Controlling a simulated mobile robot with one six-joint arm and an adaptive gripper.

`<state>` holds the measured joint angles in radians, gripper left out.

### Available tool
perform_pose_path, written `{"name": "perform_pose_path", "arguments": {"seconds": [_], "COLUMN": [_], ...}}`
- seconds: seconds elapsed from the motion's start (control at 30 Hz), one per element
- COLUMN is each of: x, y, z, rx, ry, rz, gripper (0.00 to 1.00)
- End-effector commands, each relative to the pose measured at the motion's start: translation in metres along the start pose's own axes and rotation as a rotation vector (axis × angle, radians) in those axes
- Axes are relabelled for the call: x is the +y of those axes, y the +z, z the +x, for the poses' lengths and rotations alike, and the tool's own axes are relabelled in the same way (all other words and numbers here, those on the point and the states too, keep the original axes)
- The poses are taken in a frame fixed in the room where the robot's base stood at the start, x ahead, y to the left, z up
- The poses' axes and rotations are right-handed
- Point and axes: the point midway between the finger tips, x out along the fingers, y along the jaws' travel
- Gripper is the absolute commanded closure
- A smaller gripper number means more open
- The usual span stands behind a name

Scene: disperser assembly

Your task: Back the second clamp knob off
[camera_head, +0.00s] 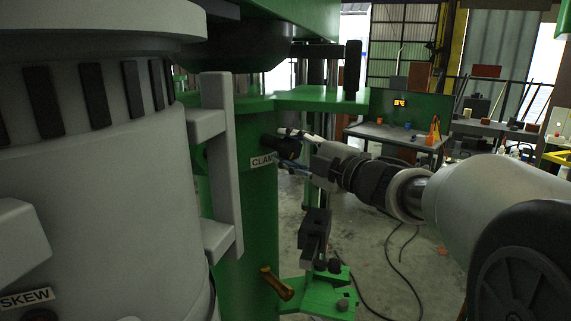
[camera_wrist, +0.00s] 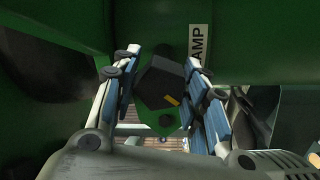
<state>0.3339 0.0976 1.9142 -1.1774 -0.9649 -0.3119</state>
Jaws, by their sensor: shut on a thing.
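A dark clamp knob (camera_wrist: 160,80) with a small yellow mark sits on the green machine body, between the blue-padded fingers of my gripper (camera_wrist: 163,98) in the wrist view. In the head view the dark knob (camera_head: 281,145) sticks out of the green column (camera_head: 255,205) beside a white label reading "CLAM" (camera_head: 262,160), partly cut off. My gripper (camera_head: 293,150) reaches it from the right and is shut on it. The label also shows in the wrist view (camera_wrist: 198,42), turned on its side. Whether this is the second knob cannot be told.
A large grey vessel (camera_head: 100,170) with a grey handle (camera_head: 222,150) fills the left. A green arm plate (camera_head: 325,98) with a dark upright post (camera_head: 352,70) lies above my gripper. A brass lever (camera_head: 276,283) and green bracket (camera_head: 318,295) lie below. A workbench (camera_head: 395,135) stands behind.

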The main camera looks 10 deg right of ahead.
Motion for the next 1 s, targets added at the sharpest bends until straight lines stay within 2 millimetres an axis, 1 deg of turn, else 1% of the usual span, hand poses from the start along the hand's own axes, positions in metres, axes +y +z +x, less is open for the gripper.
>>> {"name": "perform_pose_path", "arguments": {"seconds": [0.03,0.3,0.5,0.73,1.0], "x": [-0.0035,-0.0023,-0.0013,-0.0003,0.0008], "y": [0.0013,0.0006,0.0003,0.0,-0.0003], "z": [-0.0004,-0.0004,-0.0003,-0.0002,-0.0002], "rx": [0.001,0.013,0.019,0.024,0.026], "ry": [0.003,0.003,0.002,0.002,0.001], "rz": [-0.046,-0.292,-0.441,-0.556,-0.612], "gripper": [0.84,0.84,0.84,0.84,0.84]}}
